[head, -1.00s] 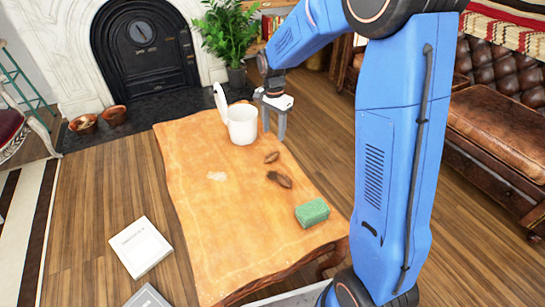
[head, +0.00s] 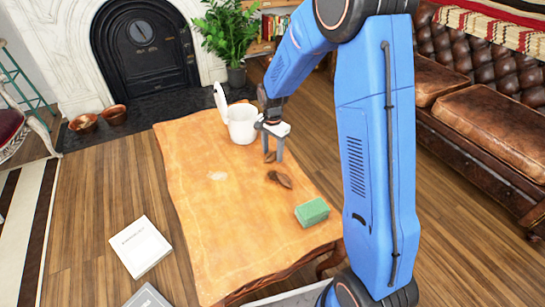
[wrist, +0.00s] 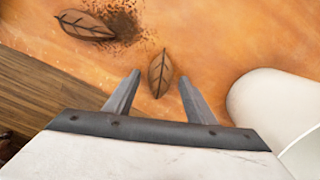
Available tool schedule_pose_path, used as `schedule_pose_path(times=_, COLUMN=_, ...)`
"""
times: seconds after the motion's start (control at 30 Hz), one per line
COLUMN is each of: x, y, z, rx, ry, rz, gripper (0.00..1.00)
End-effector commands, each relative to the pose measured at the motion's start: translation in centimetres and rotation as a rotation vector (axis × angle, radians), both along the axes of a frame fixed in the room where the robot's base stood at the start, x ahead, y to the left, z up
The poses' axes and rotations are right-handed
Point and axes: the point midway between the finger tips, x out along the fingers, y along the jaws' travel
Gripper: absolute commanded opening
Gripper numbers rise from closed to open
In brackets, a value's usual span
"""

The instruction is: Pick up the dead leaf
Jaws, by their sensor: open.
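Two brown dead leaves lie on the wooden table (head: 205,245). The smaller leaf (wrist: 160,72) is between the spread fingers of my gripper (wrist: 154,85) in the wrist view. In the head view, my gripper (head: 273,158) hangs over this leaf, which is partly hidden by a finger. My gripper is open and holds nothing. I cannot tell the exact height of the fingertips above the table. The larger leaf (head: 283,180) lies nearer the front, beside dark crumbs; it also shows at the upper left of the wrist view (wrist: 87,25).
A white bin (head: 243,128) with its lid up stands close to my gripper's left, and its edge shows in the wrist view (wrist: 270,100). A green sponge (head: 312,211) lies at the front right. A pale smudge (head: 218,176) marks the table. The table's left half is mostly clear.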

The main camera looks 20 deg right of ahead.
Motion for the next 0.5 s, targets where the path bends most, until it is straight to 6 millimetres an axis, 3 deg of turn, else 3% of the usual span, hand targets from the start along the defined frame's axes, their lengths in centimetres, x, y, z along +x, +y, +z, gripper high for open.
schedule_pose_path(times=0.23, x=0.00, y=0.00, z=-0.12, rx=0.000, ry=0.000, rz=0.000, gripper=0.48)
schedule_pose_path(times=0.4, x=-0.01, y=0.01, z=-0.11, rx=0.000, ry=0.000, rz=0.000, gripper=0.07)
schedule_pose_path(times=0.5, x=-0.01, y=0.01, z=-0.10, rx=0.000, ry=0.000, rz=0.000, gripper=0.07)
